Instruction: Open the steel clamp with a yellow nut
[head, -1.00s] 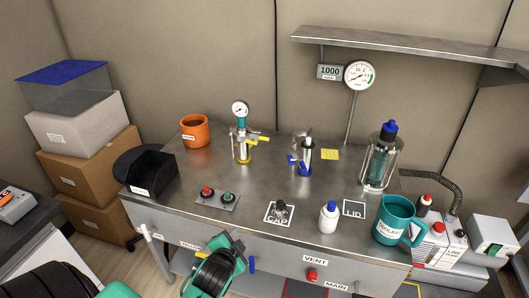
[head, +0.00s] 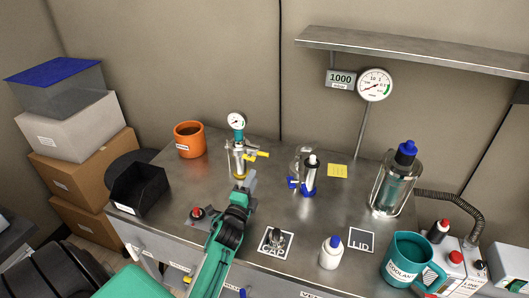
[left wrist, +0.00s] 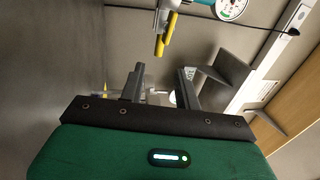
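The steel clamp with the yellow nut (head: 260,154) sits on a steel fitting (head: 238,165) under a small gauge with a teal body, at the back middle of the bench. In the left wrist view the yellow part (left wrist: 166,36) shows ahead of the fingers. My left gripper (head: 246,178) is just in front of this fitting in the head view. In the left wrist view its two fingers (left wrist: 161,74) are apart, with nothing between them, and the yellow part lies beyond their tips. The lower part of the fitting is partly hidden by my gripper. My right gripper is not in view.
A second fitting with blue parts (head: 309,186) stands to the right. An orange cup (head: 189,140) and a black bin (head: 140,190) are at left. A white bottle (head: 331,254), a teal mug (head: 402,262) and a glass vessel (head: 396,185) stand at right.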

